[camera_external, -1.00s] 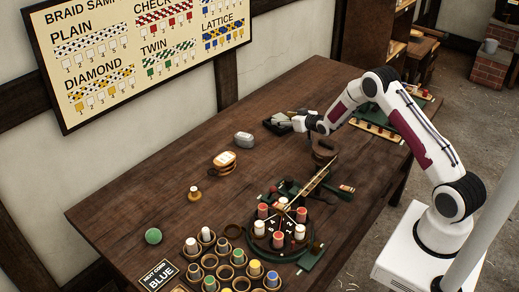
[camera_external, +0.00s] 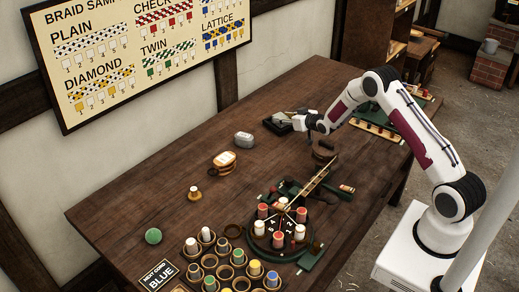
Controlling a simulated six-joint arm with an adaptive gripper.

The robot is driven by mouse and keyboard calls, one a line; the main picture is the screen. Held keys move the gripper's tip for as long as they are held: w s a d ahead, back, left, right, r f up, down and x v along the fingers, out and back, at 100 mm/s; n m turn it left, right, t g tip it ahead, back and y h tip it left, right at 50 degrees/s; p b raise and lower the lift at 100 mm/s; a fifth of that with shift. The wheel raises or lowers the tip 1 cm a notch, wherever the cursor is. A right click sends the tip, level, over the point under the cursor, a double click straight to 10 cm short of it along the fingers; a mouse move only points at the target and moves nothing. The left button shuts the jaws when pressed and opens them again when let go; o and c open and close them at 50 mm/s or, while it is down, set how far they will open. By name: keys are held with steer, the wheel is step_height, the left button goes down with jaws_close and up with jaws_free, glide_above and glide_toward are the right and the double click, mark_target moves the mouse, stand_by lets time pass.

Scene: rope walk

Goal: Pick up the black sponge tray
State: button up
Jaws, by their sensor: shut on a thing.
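The black sponge tray (camera_external: 276,124) is at the far side of the wooden table, small in the external view. A lighter item, perhaps the sponge, seems to lie in it. My gripper (camera_external: 293,121) is at the tray's right side, shut on the tray's near right edge as far as can be seen. The fingers are small and partly merge with the dark tray. I cannot tell whether the tray is lifted clear of the table.
A braiding disc (camera_external: 281,229) with bobbins and several cups of bobbins fill the front. A green ball (camera_external: 153,236) lies at left.

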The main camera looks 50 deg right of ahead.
step_height(320, 180, up, 10)
stand_by(0.6)
steer(key=shift+f, duration=0.1)
stand_by(0.4)
